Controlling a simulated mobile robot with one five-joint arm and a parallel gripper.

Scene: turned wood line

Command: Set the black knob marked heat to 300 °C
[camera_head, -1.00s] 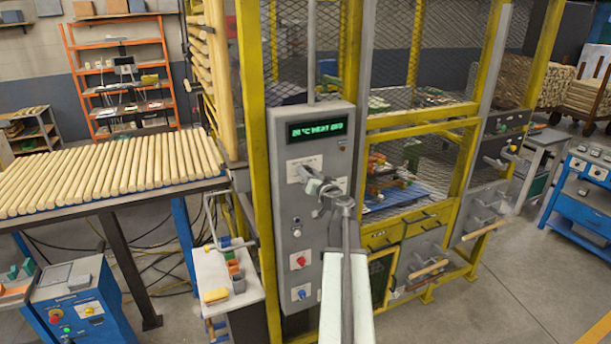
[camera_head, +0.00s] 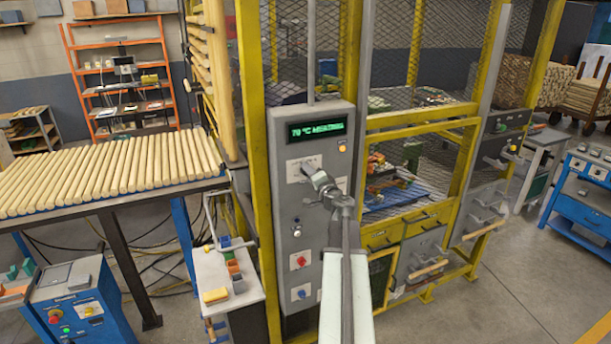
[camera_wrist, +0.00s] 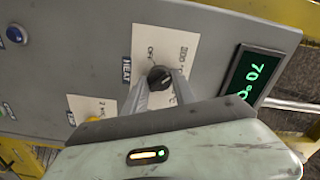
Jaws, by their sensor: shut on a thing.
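The black heat knob (camera_wrist: 158,76) sits on a white card beside a HEAT label (camera_wrist: 127,71). The card shows OFF and a °C figure that is hard to read. My gripper (camera_wrist: 159,80) is shut on the knob, one finger on each side. In the head view my gripper (camera_head: 307,169) reaches the grey control panel (camera_head: 283,235) and hides the knob. The knob's pointer direction is too small to tell. The green display (camera_head: 316,131) begins with 70 °C; the wrist view's display (camera_wrist: 251,80) also reads 70 °C.
An amber button or lamp (camera_head: 342,146) is below the display. A yellow frame (camera_head: 257,200) stands at the panel's left. A small white table (camera_head: 222,283) stands lower left.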

